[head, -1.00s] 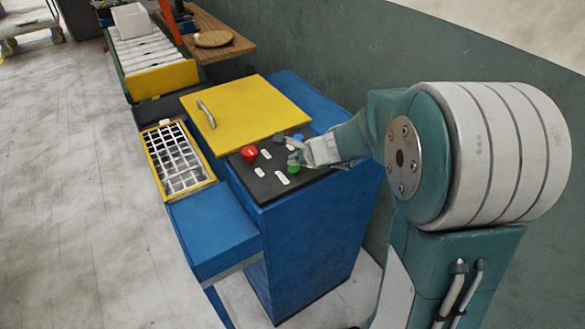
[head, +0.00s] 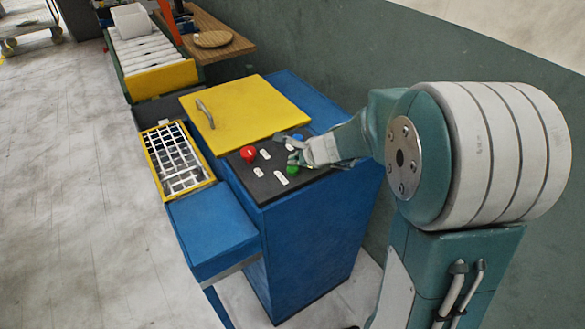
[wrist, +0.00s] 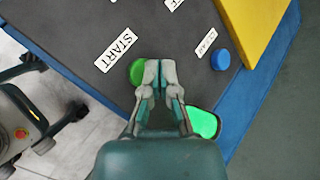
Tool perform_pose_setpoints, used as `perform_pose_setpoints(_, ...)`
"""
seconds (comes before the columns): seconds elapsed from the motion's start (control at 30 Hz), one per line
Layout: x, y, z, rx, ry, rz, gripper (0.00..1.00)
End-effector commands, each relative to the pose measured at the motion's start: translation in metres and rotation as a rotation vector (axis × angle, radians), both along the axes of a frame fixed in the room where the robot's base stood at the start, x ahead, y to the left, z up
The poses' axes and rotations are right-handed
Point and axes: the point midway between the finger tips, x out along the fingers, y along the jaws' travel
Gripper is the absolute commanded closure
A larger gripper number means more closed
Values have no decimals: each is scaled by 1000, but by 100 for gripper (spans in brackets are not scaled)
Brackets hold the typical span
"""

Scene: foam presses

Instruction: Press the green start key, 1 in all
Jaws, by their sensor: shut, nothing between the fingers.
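The green start key (head: 293,169) is a round button on the dark panel at the near edge of the blue press. In the wrist view the key (wrist: 137,72) lies just left of my fingertips, beside the START label (wrist: 116,49). My gripper (wrist: 160,68) is shut and empty. Its fingertips cover or overlap the key's right edge; I cannot tell whether they touch it. In the head view my gripper (head: 284,142) hangs over the panel, close to the key.
A red knob (head: 248,154) and a blue button (wrist: 220,60) are on the same panel. A bright green patch (wrist: 203,123) shows right of my fingers. A yellow lid (head: 245,112) with a handle lies behind the panel. A yellow-framed grid (head: 153,160) stands at the left.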

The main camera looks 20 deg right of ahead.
Motion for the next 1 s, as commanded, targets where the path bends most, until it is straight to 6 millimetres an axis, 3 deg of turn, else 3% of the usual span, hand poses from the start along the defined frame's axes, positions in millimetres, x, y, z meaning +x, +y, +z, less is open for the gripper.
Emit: perform_pose_setpoints(1.0,-1,-1,-10,1,1,-1,100)
